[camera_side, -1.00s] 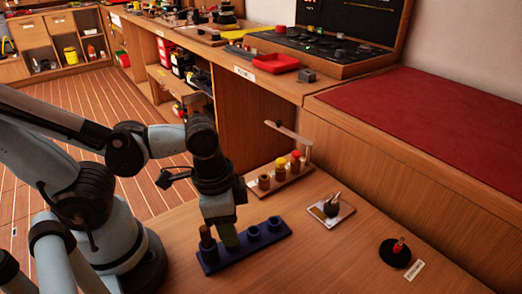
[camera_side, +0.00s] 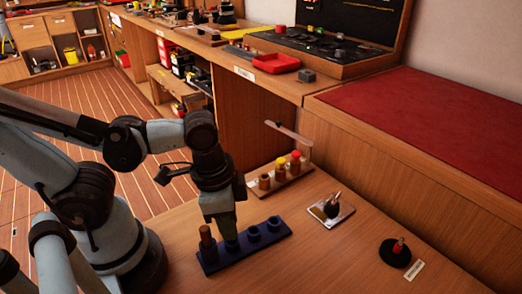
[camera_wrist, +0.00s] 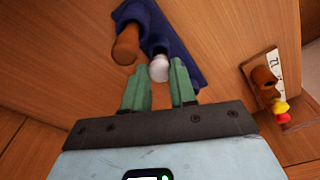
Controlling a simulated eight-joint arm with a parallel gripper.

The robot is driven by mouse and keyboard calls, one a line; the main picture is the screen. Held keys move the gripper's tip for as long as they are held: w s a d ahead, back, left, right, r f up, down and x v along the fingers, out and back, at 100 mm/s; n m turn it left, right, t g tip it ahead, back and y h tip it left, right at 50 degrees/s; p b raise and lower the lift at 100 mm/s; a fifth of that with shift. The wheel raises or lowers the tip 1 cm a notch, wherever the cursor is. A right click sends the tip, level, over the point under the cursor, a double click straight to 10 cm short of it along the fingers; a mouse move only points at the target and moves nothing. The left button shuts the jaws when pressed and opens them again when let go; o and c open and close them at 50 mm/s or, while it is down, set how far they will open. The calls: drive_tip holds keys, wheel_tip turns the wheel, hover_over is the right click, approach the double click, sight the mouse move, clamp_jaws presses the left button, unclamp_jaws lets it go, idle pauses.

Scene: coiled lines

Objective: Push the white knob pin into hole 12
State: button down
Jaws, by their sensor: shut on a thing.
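The white knob pin (camera_wrist: 158,68) shows its pale knob between my green fingertips in the wrist view, over the dark blue rack. My gripper (camera_side: 228,226) is shut on it; the side view hides the knob behind the fingers. The blue rack (camera_side: 270,238) lies on the table, with a brown pin (camera_side: 207,240) upright at its near end and empty-looking sockets to the right. A wooden rack (camera_side: 293,183) behind holds brown, yellow and red pieces. A label reading 12 (camera_wrist: 274,62) sits beside its brown piece (camera_wrist: 263,80); the hole itself is not clear.
A thin arm-like strip (camera_side: 288,132) rises over the wooden rack. A small square plate (camera_side: 332,217) with upright parts and a black disc (camera_side: 394,256) with a red-tipped piece stand to the right. The right table front is clear.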

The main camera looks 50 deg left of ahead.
drive_tip(key=shift+r, duration=0.1)
drive_tip(key=shift+r, duration=2.7)
drive_tip(key=w+a+r+n, duration=0.25)
drive_tip(key=w+a, duration=0.25)
drive_tip(key=w, duration=0.3)
drive_tip(key=w+a+r+n, duration=0.1)
drive_tip(key=w+a+n, duration=0.2)
drive_tip(key=w+a, duration=0.35)
wheel_tip(320, 180, down, 6)
drive_tip(key=w+d, duration=0.1)
drive_tip(key=shift+w+y, duration=0.2)
drive_tip(key=shift+y, duration=0.2)
drive_tip(key=shift+d+f, duration=0.1)
drive_tip(key=shift+f, duration=0.95)
drive_tip(key=shift+f, duration=0.35)
